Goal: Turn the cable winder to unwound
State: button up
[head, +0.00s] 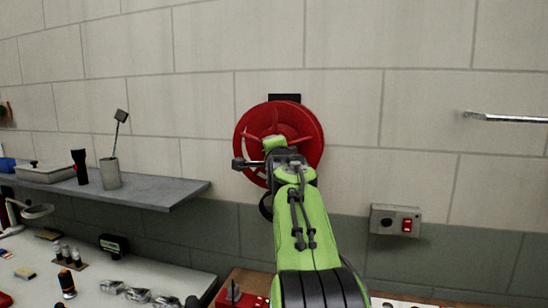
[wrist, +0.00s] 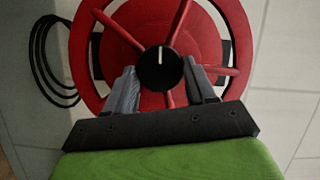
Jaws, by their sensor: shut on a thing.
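The cable winder (head: 248,137) is a red spoked reel on the wall, in the middle of the head view. In the wrist view its red rim and spokes (wrist: 215,38) fill the upper middle. At its hub is a round black knob (wrist: 160,72) with a white mark pointing up in that view. My gripper (wrist: 160,77) is shut on this knob, with one grey finger on each side of it. In the head view my gripper and green arm cover the hub and the lower part of the reel.
Black cable loops (wrist: 48,60) hang beside the reel. A grey shelf (head: 150,190) with a cup and a torch juts out at left. A switch box (head: 396,220) is on the wall at right. A cluttered bench (head: 90,270) lies below left.

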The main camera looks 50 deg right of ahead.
jog(key=shift+f, duration=0.1)
dwell(0.5)
jog(key=o, duration=1)
jog(key=shift+w, duration=0.15)
jog(key=b+v, duration=0.1)
jog(key=v, duration=0.9)
jog(key=b+v, duration=0.1)
jog(key=v, duration=0.4)
jog(key=shift+s+a+f+b, duration=0.2)
jog(key=shift+s+b, duration=0.1)
jog(key=shift+s, duration=0.1)
